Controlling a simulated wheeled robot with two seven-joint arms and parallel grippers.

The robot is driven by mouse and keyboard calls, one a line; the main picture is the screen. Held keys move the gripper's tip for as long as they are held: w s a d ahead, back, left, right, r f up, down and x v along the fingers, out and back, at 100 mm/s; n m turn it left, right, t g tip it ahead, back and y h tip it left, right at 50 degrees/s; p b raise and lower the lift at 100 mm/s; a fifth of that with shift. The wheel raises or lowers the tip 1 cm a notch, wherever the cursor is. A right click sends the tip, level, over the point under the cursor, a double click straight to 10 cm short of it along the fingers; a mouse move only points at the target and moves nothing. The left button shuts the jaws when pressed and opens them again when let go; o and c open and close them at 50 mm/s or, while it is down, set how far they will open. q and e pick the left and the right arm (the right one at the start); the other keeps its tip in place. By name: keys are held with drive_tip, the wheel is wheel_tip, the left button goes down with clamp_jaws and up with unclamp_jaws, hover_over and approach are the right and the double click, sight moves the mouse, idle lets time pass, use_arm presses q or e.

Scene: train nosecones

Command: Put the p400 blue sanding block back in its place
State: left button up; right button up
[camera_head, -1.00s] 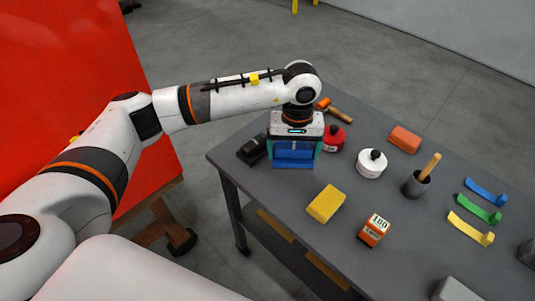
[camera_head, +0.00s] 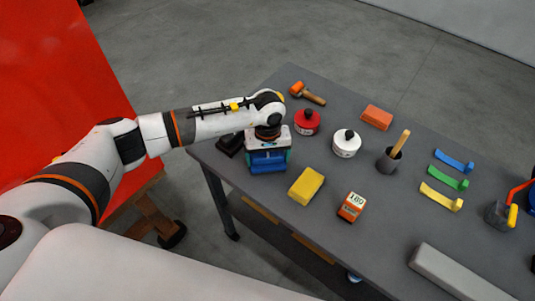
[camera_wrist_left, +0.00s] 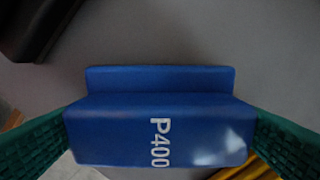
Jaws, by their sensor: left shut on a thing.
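The blue sanding block (camera_head: 268,161) is at the left part of the grey table. The left wrist view shows it close up (camera_wrist_left: 160,130), with "P400" in white on its face. My left gripper (camera_head: 268,156) is shut on it, with a green finger pad on each side of the block. The gripper points down from above. I cannot tell whether the block touches the tabletop. My right gripper is not in view.
The grey table (camera_head: 330,110) holds a black object (camera_head: 231,144), a yellow block (camera_head: 306,186), an orange "180" block (camera_head: 352,206), red (camera_head: 307,121) and white (camera_head: 346,143) containers, and a dark cup (camera_head: 389,160). A red panel (camera_head: 60,90) stands left.

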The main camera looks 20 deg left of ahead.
use_arm(q)
drive_tip(key=shift+f, duration=0.1)
drive_tip(key=o, duration=0.5)
drive_tip(key=shift+f, duration=0.1)
drive_tip(key=shift+o, duration=0.9)
drive_tip(key=shift+r, duration=0.2)
wheel_tip(320, 180, up, 11)
drive_tip(key=b, duration=0.4)
drive_tip(key=shift+r, duration=0.55)
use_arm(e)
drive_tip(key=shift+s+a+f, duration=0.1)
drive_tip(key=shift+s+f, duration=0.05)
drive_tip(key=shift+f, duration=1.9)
